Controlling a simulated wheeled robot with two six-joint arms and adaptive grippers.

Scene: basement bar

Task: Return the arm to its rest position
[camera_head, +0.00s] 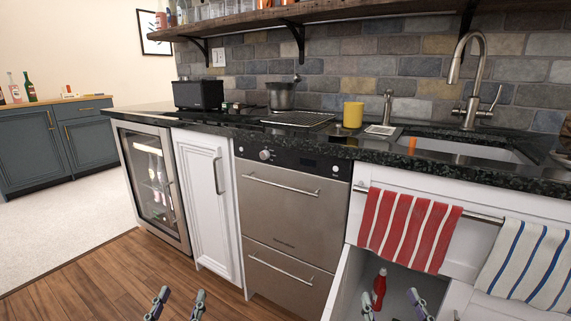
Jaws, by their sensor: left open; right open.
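My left gripper (176,304) shows at the bottom edge, left of centre, over the wooden floor. Its two fingers stand apart with nothing between them. The arms themselves are below the frame and hidden.
A dark counter (340,145) carries a black toaster (198,95), a pot (280,96), a drying rack (298,118) and a yellow cup (353,114). Striped towels (408,228) hang at the sink front. The wooden floor (80,280) at left is clear.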

